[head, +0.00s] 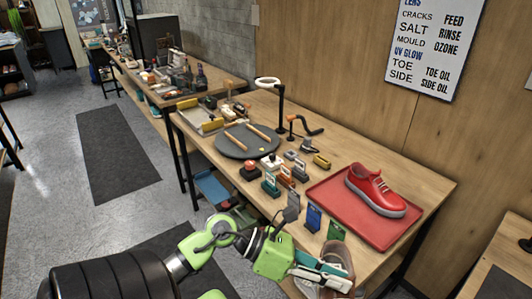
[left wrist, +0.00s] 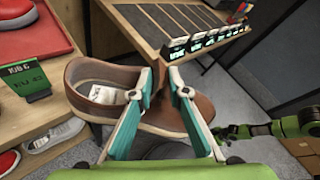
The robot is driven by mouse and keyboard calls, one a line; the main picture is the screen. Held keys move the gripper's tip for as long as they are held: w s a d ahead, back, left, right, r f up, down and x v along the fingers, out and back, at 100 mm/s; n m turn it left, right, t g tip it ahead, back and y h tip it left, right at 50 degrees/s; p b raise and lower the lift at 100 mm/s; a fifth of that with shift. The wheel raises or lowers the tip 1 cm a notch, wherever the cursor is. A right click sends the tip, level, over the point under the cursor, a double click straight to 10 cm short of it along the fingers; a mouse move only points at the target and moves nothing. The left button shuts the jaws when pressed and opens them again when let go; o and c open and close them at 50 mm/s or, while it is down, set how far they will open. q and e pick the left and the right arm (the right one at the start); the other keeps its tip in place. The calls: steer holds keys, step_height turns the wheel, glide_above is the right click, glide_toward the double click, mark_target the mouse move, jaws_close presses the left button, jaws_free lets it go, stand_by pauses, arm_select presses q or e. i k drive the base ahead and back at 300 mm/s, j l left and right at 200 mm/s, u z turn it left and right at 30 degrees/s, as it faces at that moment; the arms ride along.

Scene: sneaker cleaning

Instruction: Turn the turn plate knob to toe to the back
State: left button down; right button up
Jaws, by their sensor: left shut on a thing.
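The dark grey round turn plate (head: 232,146) lies on the workbench with two wooden bars across it. A small yellow-green spot (head: 262,150) near its front edge may be the knob; it is too small to tell. My left gripper (head: 338,279) is at the bench's near edge, well away from the plate. It is shut on a brown shoe (head: 341,254). In the left wrist view the fingers (left wrist: 160,82) pinch the side of the brown shoe (left wrist: 92,74), whose opening faces up.
A red tray (head: 323,204) with a red sneaker (head: 376,188) stands right of the plate. Several small bottles and coloured cards, a ring lamp (head: 268,82) and a crank (head: 306,126) crowd the bench. More shoes (left wrist: 52,137) sit on a lower shelf.

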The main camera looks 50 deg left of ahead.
mark_target(248, 139)
steer(key=i+j, duration=0.1)
steer(key=j, duration=2)
steer(key=i+j, duration=0.2)
steer(key=j, duration=0.15)
steer(key=i+j, duration=0.25)
steer(key=j, duration=0.15)
steer(key=i+j, duration=0.2)
steer(key=j, duration=0.15)
